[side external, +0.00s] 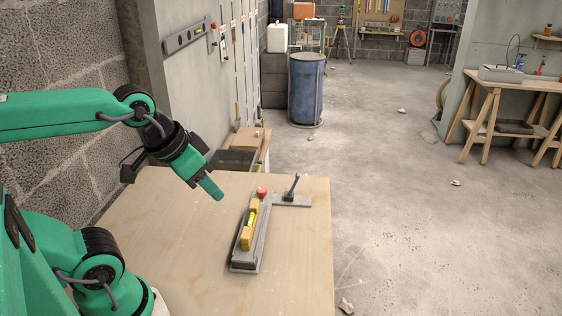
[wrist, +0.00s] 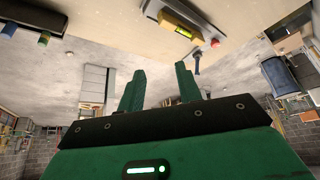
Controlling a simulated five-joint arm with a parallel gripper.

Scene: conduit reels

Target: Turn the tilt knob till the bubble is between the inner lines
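A grey tilt base (side external: 240,266) lies on the wooden table, carrying a yellow level (side external: 247,225) with a bright yellow-green vial (side external: 251,216). A red knob (side external: 262,192) sits at its far end. The level (wrist: 182,24) and red knob (wrist: 215,43) also show at the top of the wrist view. The bubble and inner lines are too small to make out. My gripper (side external: 214,191) hangs above the table, left of the red knob and apart from it. In the wrist view my gripper (wrist: 158,80) has its two green fingers spread with nothing between them.
A small dark stand with a blue-tipped lever (side external: 294,186) stands on a grey plate (side external: 302,201) right of the knob. The wooden table (side external: 160,245) is bare left of the level. A box (side external: 246,139) and a blue barrel (side external: 306,90) stand beyond the table.

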